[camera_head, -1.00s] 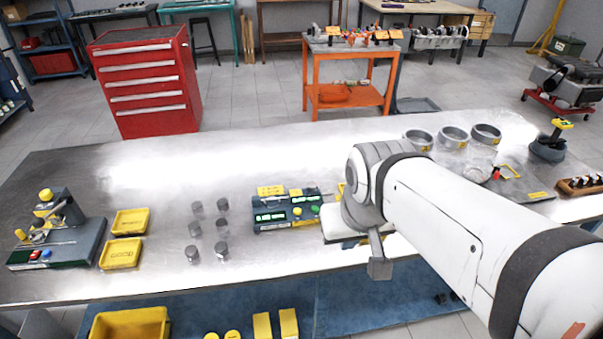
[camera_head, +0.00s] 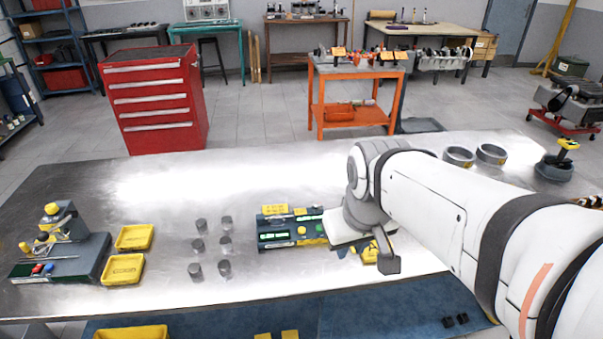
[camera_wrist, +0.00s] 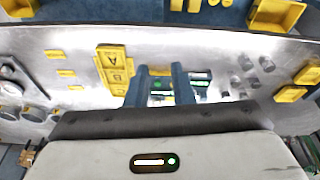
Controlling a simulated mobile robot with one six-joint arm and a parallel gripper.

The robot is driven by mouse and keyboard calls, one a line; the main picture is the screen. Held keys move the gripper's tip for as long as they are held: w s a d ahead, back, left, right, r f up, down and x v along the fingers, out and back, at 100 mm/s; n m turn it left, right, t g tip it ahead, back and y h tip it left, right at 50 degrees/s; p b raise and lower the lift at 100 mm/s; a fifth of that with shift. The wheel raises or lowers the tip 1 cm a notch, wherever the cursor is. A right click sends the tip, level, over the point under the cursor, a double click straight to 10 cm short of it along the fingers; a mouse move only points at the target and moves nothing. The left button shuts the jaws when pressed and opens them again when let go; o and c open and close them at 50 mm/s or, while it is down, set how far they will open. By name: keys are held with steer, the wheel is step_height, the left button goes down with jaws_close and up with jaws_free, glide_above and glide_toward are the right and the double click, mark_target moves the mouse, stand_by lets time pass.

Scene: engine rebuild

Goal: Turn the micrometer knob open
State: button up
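The micrometer and its knob cannot be told for sure at this size. A dark device with green displays and yellow and green knobs (camera_head: 283,231) stands mid-bench, just left of my gripper in the head view. It also shows partly in the wrist view (camera_wrist: 196,86), between and beyond my fingers. My gripper (camera_wrist: 161,72) has two blue fingers standing apart, with nothing held between them. A yellow block marked A and B (camera_wrist: 115,69) lies beside the fingers in the wrist view.
Several dark cylinders (camera_head: 226,245) stand left of the device. Two yellow trays (camera_head: 123,269) and a grey fixture with a yellow knob (camera_head: 62,245) are further left. Grey rings (camera_head: 491,154) stand at the right behind my arm. The bench's back middle (camera_head: 250,180) is clear.

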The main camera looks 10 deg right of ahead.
steer(key=o, duration=0.6)
steer(key=w+n, duration=0.2)
steer(key=w, duration=0.3)
steer(key=w+n+g+b, duration=0.1)
steer(key=w+n, duration=0.2)
steer(key=w, duration=0.3)
steer(key=w+n+b, duration=0.1)
steer(key=w+n, duration=0.1)
steer(key=w, duration=0.3)
steer(key=shift+w+f+n+g, duration=0.25)
steer(key=shift+f+n+g, duration=0.05)
steer(key=shift+f+n, duration=0.1)
steer(key=shift+c, duration=0.2)
steer(key=n+g+b, duration=0.1)
steer(key=n+b, duration=0.1)
steer(key=n, duration=0.5)
glide_above(317, 203)
step_height(317, 203, down, 7)
steer(key=shift+s+r, duration=0.1)
steer(key=shift+r, duration=0.1)
steer(key=shift+f+p, duration=0.25)
steer(key=shift+p, duration=0.05)
step_height(317, 203, down, 7)
steer(key=shift+f+p, duration=0.2)
steer(key=shift+p, duration=0.1)
steer(key=shift+c, duration=0.3)
steer(key=c, duration=0.9)
